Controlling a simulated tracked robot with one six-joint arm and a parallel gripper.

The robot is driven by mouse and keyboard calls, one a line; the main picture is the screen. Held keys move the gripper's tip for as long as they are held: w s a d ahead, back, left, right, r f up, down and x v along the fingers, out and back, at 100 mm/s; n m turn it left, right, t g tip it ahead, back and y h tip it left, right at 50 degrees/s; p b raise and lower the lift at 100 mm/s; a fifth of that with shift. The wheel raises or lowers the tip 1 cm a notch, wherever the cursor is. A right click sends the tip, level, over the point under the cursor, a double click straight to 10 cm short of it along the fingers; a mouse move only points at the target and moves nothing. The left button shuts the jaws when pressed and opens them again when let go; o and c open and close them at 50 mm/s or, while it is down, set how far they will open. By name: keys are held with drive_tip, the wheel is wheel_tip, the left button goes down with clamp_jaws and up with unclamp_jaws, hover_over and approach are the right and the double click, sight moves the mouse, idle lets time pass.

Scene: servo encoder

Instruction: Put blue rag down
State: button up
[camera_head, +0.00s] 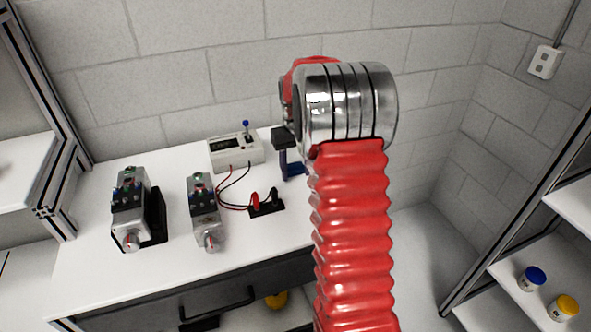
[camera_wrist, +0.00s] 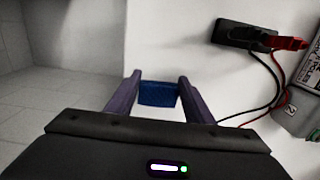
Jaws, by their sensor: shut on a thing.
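The blue rag (camera_wrist: 158,94) sits between the two purple fingers of my gripper (camera_wrist: 160,80) in the wrist view, and the gripper is shut on it. In the head view my gripper (camera_head: 287,164) points down over the right part of the white table (camera_head: 150,283), partly hidden by my arm. The rag shows there as a small blue patch (camera_head: 297,170) beside the fingers. I cannot tell whether the rag touches the tabletop.
A white power box (camera_head: 236,153) stands behind, left of my gripper. Its red and black leads run to a black connector block (camera_head: 266,207). Two motor units (camera_head: 205,212) (camera_head: 130,208) stand further left. Shelves with two jars (camera_head: 532,279) are at right.

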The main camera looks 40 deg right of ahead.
sight(295, 170)
drive_tip(key=shift+f, duration=0.55)
drive_tip(key=o, duration=1.4)
wheel_tip(295, 170, up, 13)
drive_tip(key=shift+w+r, duration=0.1)
drive_tip(key=shift+w, duration=0.05)
